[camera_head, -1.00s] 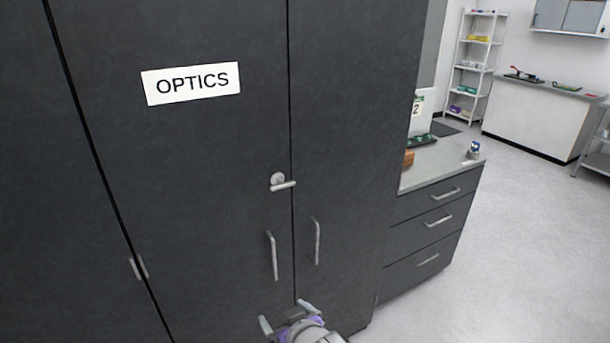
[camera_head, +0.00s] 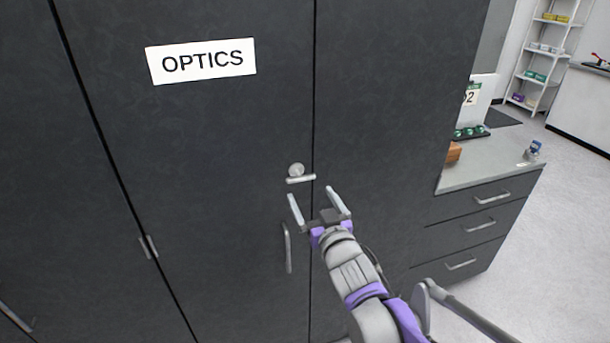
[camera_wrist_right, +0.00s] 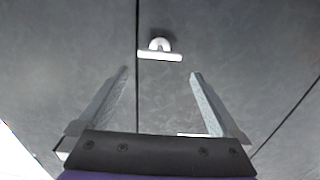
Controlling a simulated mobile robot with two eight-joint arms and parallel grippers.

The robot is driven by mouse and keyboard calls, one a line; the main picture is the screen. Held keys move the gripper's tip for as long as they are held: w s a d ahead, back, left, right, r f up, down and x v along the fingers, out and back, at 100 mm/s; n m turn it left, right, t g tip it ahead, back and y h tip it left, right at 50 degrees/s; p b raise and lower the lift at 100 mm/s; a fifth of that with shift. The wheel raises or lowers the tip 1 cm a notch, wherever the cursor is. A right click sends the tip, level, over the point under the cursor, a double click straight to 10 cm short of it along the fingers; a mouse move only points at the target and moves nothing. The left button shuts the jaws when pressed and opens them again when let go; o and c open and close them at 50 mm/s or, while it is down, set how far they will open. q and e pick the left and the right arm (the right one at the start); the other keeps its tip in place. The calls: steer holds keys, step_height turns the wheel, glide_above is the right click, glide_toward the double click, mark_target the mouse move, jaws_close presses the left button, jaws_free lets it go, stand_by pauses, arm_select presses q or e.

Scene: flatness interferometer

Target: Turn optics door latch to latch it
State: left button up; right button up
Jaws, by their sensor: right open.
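The optics door latch (camera_head: 301,180) is a small silver lever below a round knob, on the dark door with the white OPTICS sign (camera_head: 202,60). The lever lies about level, and its end reaches the door seam. My right gripper (camera_head: 312,192) is open and empty, just below the latch in the head view. In the wrist view the latch (camera_wrist_right: 160,55) shows beyond the fingertips (camera_wrist_right: 160,71), roughly centred between them and apart from them. My left gripper is not in view.
A bar handle (camera_head: 288,248) is on the OPTICS door beside my right gripper. The neighbouring door's handle is hidden by my arm. To the right is a drawer counter (camera_head: 490,170) with small items on top. Open floor (camera_head: 560,270) lies at the right.

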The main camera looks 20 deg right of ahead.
mark_target(302, 179)
steer(key=w+p, duration=0.1)
steer(key=w, duration=0.8)
steer(key=shift+w+a, duration=0.1)
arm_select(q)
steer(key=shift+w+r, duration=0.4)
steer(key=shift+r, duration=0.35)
arm_select(e)
steer(key=c, duration=1)
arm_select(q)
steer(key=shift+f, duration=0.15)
arm_select(e)
steer(key=shift+f, duration=0.1)
